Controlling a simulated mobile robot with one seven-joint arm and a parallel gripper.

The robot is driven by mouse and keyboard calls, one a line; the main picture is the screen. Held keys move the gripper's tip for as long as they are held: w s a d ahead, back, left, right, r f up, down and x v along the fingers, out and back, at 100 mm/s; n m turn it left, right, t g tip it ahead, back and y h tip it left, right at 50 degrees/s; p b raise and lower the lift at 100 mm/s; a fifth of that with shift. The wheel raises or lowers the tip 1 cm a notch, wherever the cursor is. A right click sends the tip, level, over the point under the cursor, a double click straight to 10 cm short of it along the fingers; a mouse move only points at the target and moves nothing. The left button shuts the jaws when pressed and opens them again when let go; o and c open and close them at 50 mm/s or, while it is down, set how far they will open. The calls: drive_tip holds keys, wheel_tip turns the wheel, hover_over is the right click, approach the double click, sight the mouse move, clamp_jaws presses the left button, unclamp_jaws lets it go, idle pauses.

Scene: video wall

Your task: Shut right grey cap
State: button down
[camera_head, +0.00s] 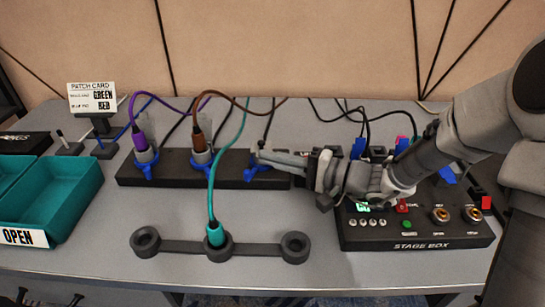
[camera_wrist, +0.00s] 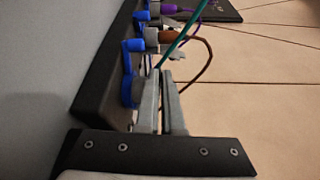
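A black socket block (camera_head: 190,182) lies on the table with three blue fittings along it. A purple-cabled plug (camera_head: 141,139) is in its left position and a brown-cabled plug (camera_head: 198,138) in its middle one. The right blue fitting (camera_head: 257,172) holds no plug that I can see. My gripper (camera_head: 262,156) is level with it, just above. In the wrist view my gripper (camera_wrist: 162,74) has its fingers nearly together beside the nearest blue fitting (camera_wrist: 130,88), with nothing clear between them. The right grey cap is hidden or cannot be told apart from the fingers; contact is unclear.
A teal-cabled plug (camera_head: 214,234) stands in the middle ring of a grey three-ring holder (camera_head: 180,244); its cable crosses the block. The stage box (camera_head: 418,244) lies under my arm. A teal tray (camera_head: 62,208) is at left.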

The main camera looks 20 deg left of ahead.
drive_tip(key=c, duration=1.1)
unclamp_jaws()
drive_tip(key=shift+o, duration=0.2)
drive_tip(key=s+d+p, duration=0.1)
drive_tip(key=d, duration=0.4)
drive_tip(key=d+p, duration=0.1)
drive_tip(key=d, duration=0.5)
drive_tip(key=s+d+p, duration=0.1)
drive_tip(key=d+p, duration=0.1)
drive_tip(key=d, duration=0.4)
drive_tip(key=shift+s+d+r, duration=0.1)
drive_tip(key=shift+s+r, duration=0.25)
drive_tip(key=shift+r, duration=0.05)
